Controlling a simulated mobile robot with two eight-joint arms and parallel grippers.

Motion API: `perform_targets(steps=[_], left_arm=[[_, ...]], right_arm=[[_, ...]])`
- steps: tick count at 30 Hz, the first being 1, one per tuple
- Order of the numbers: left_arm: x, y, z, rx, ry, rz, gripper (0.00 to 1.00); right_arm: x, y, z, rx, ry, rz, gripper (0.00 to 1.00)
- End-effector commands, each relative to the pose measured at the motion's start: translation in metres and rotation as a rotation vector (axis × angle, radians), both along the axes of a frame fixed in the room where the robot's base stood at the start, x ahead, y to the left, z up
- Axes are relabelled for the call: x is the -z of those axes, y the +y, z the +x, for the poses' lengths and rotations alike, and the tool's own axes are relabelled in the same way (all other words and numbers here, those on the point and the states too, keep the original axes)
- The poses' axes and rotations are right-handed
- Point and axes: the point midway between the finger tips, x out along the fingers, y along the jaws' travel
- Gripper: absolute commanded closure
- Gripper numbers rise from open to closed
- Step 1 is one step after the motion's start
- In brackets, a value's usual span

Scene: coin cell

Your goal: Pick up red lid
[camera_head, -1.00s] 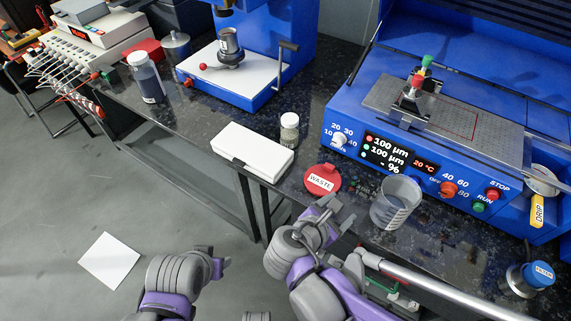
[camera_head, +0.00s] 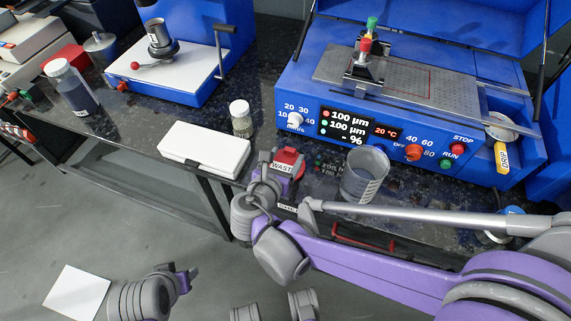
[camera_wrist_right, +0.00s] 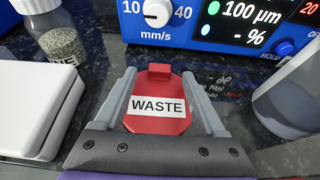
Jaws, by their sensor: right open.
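The red lid (camera_wrist_right: 157,124) with a white WASTE label lies on the dark speckled counter, with a small raised red tab at its far edge. It also shows in the head view (camera_head: 290,160), partly hidden by my right gripper (camera_head: 281,163). In the right wrist view, my right gripper (camera_wrist_right: 160,103) is open, with one finger on each side of the lid; I cannot tell whether they touch it. My left gripper (camera_head: 184,278) is low over the floor, away from the counter, and its jaw opening is unclear.
A white case (camera_head: 205,149) and a small jar (camera_head: 241,119) stand left of the lid. A clear beaker (camera_head: 364,175) stands close on the right. The blue coating machine (camera_head: 420,115) is behind.

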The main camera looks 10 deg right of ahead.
Motion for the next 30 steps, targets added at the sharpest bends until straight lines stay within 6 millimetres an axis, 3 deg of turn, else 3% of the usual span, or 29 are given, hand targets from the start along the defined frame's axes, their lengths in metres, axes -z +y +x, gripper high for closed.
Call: perform_targets(steps=[4, 12, 24, 30], left_arm=[[0.0047, 0.0000, 0.0003, 0.000, 0.002, 0.000, 0.50], [0.0044, 0.0000, 0.0002, 0.000, 0.002, 0.000, 0.50], [0.0044, 0.0000, 0.0002, 0.000, 0.002, 0.000, 0.50], [0.0044, 0.0000, 0.0002, 0.000, 0.002, 0.000, 0.50]], right_arm=[[0.0070, -0.0080, 0.0118, 0.001, 0.000, 0.000, 0.28], [0.0069, -0.0085, 0.0133, -0.001, 0.000, 0.000, 0.29], [0.0068, -0.0084, 0.0131, -0.001, 0.000, 0.000, 1.00], [0.0068, -0.0084, 0.0131, -0.001, 0.000, 0.000, 1.00]])
